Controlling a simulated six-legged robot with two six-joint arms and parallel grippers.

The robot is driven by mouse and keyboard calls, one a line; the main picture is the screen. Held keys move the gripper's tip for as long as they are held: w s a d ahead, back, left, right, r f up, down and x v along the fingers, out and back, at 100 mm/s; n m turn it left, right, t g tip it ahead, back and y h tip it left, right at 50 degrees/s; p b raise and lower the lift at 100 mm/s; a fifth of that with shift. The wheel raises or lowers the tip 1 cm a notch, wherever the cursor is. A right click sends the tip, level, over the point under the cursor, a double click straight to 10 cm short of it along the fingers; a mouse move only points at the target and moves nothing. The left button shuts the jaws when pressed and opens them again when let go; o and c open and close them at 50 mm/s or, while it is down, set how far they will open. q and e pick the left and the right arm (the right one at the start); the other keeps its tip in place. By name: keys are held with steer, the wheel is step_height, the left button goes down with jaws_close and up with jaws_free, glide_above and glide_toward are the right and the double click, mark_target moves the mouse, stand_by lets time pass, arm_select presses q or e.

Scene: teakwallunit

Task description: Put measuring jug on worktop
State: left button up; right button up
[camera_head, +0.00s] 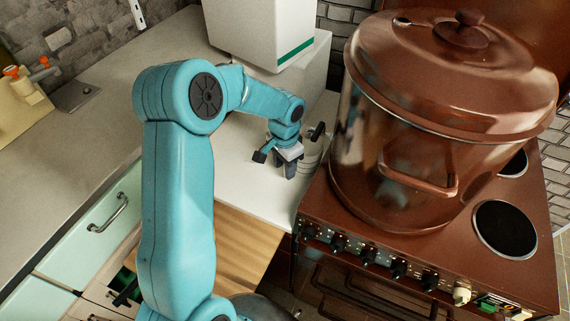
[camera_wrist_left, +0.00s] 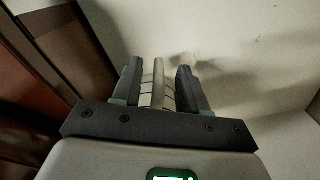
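The measuring jug (camera_head: 313,148) is a pale, small vessel with faint lines. It stands on the white worktop (camera_head: 235,170), in the narrow gap left of the stove, partly hidden by my left gripper. My left gripper (camera_head: 289,167) points down at the jug's near left side in the head view. In the left wrist view, the fingers of this gripper (camera_wrist_left: 160,80) are apart. A pale strip with cross lines (camera_wrist_left: 160,90) lies between them, with gaps at the tips. I cannot tell which part of the jug it is. My right gripper is not in view.
A large copper pot (camera_head: 400,150) stands on the brown stove (camera_head: 470,245), close right of the jug. White box-like units (camera_head: 265,30) stand behind. The grey worktop (camera_head: 90,130) at left is mostly clear. A drawer (camera_head: 110,285) shows at lower left.

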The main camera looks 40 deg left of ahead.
arm_select(q)
steer(key=shift+w+r, duration=0.2)
steer(key=shift+r, duration=0.2)
step_height(320, 180, up, 12)
steer(key=shift+s+f, duration=0.15)
steer(key=shift+f, duration=0.1)
stand_by(0.3)
